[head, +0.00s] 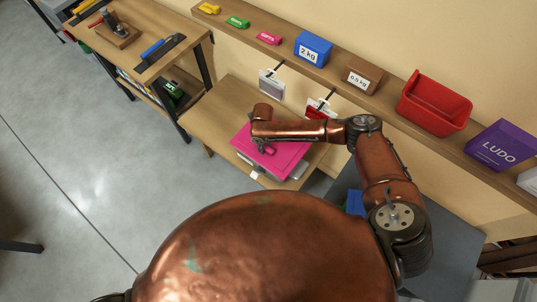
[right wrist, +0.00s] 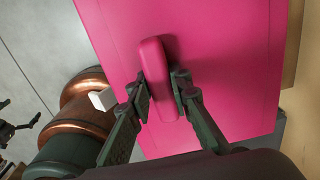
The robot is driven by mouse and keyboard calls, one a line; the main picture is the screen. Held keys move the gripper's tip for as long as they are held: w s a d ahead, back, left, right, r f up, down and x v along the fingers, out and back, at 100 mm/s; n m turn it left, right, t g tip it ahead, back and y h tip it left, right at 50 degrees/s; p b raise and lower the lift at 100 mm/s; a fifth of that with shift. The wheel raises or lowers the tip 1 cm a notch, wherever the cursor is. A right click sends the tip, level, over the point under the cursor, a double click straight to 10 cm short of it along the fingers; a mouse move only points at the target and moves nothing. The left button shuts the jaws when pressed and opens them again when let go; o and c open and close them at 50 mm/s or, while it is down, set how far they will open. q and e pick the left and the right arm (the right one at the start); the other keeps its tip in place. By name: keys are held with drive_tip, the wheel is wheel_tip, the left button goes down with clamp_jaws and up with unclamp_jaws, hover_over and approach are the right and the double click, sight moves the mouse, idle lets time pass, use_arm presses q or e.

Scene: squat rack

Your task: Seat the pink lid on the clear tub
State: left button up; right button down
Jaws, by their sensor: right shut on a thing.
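The pink lid (head: 284,160) lies flat or nearly flat over the clear tub (head: 301,172) on the wooden bench. Only bits of the tub show beyond the lid's near and right edges. I cannot tell whether the lid touches the rim all round. My right gripper (head: 264,149) is over the lid. In the right wrist view the right gripper's fingers (right wrist: 160,92) are shut on both sides of the raised bar handle (right wrist: 153,58) of the pink lid (right wrist: 220,60). My left gripper does not show clearly.
A shelf on the wall behind holds a blue 2 kg box (head: 313,50), a brown box (head: 361,76), a red bin (head: 436,102) and a purple LUDO box (head: 500,146). Hanging packets (head: 271,84) are close behind the lid. Floor (head: 80,170) is clear at left.

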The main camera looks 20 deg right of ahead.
drive_tip(key=shift+f+b, duration=0.3)
drive_tip(key=shift+f, duration=0.1)
idle(0.3)
drive_tip(key=c, duration=1.7)
unclamp_jaws()
wheel_tip(320, 180, up, 12)
drive_tip(key=shift+s+r, duration=0.1)
